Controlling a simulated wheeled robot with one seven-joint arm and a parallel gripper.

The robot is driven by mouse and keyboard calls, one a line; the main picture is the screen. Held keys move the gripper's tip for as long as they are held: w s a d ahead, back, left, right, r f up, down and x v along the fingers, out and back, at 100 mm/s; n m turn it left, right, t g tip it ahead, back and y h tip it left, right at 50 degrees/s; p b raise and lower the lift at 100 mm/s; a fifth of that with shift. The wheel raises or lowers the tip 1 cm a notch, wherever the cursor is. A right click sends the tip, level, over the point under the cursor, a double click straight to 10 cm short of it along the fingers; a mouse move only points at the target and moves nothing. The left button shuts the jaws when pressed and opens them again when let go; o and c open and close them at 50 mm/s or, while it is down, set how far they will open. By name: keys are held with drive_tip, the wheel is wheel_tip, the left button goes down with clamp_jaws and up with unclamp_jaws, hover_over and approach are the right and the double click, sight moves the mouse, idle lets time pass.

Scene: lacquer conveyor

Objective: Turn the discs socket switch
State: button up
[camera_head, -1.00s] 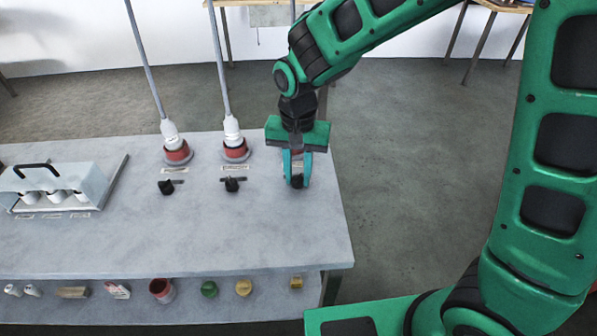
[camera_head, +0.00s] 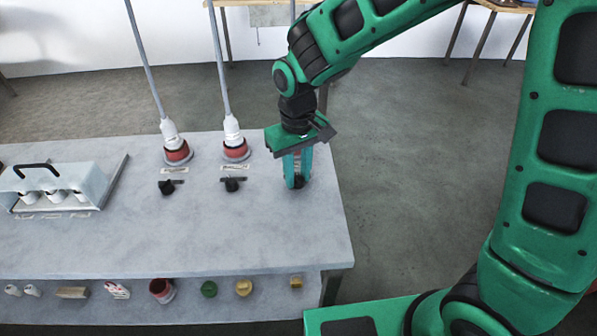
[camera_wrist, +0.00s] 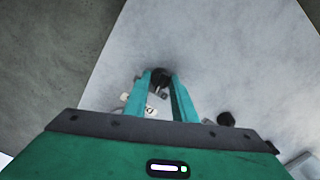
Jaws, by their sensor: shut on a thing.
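Three black rotary switches sit in a row on the grey table; the labels are too small to read. My gripper (camera_head: 297,182) points down and is shut on the right-hand switch (camera_head: 299,182), near the table's right end. In the wrist view, this black knob (camera_wrist: 160,76) sits between the two teal fingertips (camera_wrist: 162,78). The fingers partly hide it, so its exact angle cannot be told. The middle switch (camera_head: 231,184) and left switch (camera_head: 166,187) stand free to the left. My gripper also hides the area behind the right switch.
Two red sockets (camera_head: 177,153) (camera_head: 236,151) with white plugs and grey cables stand behind the left and middle switches. A pale box with a black handle (camera_head: 38,168) is at the left. Several small items, including a red cup (camera_head: 161,289), lie on the lower shelf.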

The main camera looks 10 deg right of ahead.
sight(298, 175)
drive_tip(key=shift+d+n, duration=0.1)
drive_tip(key=shift+n, duration=1.6)
drive_tip(key=shift+w+n, duration=0.1)
drive_tip(key=shift+n, duration=0.2)
drive_tip(key=o, duration=1)
drive_tip(key=shift+o, duration=0.2)
wheel_tip(298, 175, up, 11)
drive_tip(key=shift+d+f, duration=0.15)
